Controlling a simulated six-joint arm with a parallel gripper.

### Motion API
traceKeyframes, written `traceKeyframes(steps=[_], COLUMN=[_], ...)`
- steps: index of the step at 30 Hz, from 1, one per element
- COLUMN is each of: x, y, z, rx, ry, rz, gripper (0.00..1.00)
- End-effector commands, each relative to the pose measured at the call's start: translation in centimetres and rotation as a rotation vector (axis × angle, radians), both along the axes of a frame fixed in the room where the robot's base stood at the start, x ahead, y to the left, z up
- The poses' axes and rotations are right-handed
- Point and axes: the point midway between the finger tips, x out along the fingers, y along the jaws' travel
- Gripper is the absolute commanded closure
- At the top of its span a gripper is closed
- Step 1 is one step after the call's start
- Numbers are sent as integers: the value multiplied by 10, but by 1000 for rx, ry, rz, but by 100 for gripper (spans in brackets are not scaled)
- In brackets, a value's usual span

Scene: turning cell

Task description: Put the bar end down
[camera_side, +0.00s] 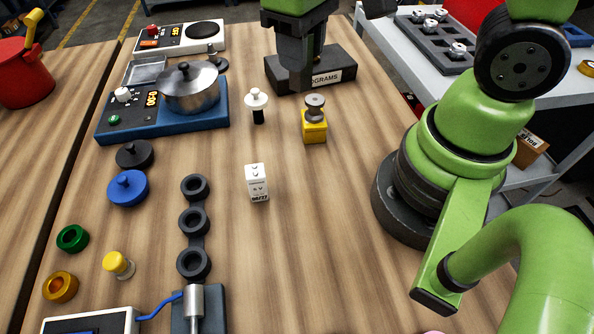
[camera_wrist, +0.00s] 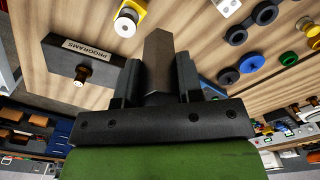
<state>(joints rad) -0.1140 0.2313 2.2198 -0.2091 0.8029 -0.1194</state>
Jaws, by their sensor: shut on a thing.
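My gripper (camera_side: 300,58) is above the far part of the wooden table, in front of the dark PROGRAMS block in the side view. In the wrist view my gripper (camera_wrist: 158,82) is shut on a dark grey, flat-sided bar end (camera_wrist: 158,52), which sticks out beyond the two fingers. In the side view the bar end is hard to tell from the dark fingers. I cannot tell how far its lower end is from the table.
The PROGRAMS block (camera_side: 335,75) is close by. A pot (camera_side: 190,90) sits on a blue hotplate (camera_side: 150,128). A small white box (camera_side: 257,184) stands mid-table, with clear wood to its right.

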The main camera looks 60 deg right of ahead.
Motion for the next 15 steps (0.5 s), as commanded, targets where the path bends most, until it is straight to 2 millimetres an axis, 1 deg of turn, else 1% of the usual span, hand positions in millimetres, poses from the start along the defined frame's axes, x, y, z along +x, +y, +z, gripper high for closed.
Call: traceKeyframes(steps=[1,3,5,6,9,12,15], x=[-3,-8,-15,-20,-36,-55,-72], y=[18,41,60,72,101,125,143], z=[0,0,0,0,0,0,0], rx=[0,0,0,0,1,1,1], ry=[-1,-1,-1,-1,-1,-1,-1], rz=[71,158,231,281,402,515,606], gripper=[100,100,100,100,100,100,100])
